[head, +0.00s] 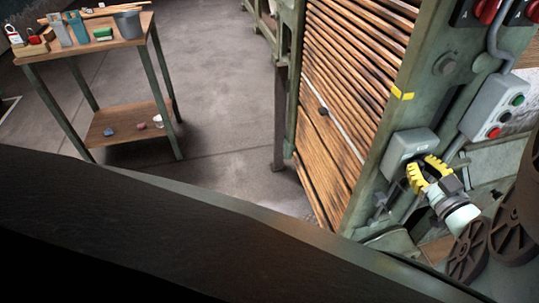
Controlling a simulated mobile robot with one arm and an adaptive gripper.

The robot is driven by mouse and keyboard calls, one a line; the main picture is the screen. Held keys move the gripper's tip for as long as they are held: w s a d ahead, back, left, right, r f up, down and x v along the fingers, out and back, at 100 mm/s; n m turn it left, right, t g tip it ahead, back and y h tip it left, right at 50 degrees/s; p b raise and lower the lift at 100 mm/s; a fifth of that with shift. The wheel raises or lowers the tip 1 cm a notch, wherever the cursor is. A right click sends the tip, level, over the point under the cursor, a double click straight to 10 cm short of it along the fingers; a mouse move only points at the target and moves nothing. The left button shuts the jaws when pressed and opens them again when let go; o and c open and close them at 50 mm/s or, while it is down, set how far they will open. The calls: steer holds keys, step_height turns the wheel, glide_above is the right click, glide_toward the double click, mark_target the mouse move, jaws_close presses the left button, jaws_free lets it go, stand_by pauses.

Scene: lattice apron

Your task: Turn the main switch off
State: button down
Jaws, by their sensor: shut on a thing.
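My gripper (427,172), with yellow fingers, is at the lower right, at the lower edge of a grey box (403,143) with a small label on the green machine frame. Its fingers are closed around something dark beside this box. The fingers hide most of it, and I cannot tell whether it is the main switch handle. Two red switch knobs (487,11) on dark plates marked "A" show at the top right, apart from my gripper; the right one is cut by the picture edge.
A grey button box (494,106) with green, black and red buttons is above right of my gripper, with a conduit rising from it. A slatted wooden panel (350,75) lies left of the frame. A table (95,47) with tools stands far left; open floor lies between.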

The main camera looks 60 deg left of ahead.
steer(key=n+b, duration=0.4)
steer(key=b, duration=0.1)
steer(key=s+f+n+b, duration=0.1)
steer(key=n+b, duration=0.4)
steer(key=f+n+b, duration=0.1)
steer(key=n+b, duration=0.3)
steer(key=n, duration=0.1)
steer(key=shift+s+a+f+b, duration=0.1)
steer(key=shift+s+a+b, duration=0.1)
steer(key=shift+a+b, duration=0.15)
steer(key=shift+d+n, duration=0.1)
steer(key=shift+n, duration=0.2)
steer(key=c, duration=1)
jaws_free()
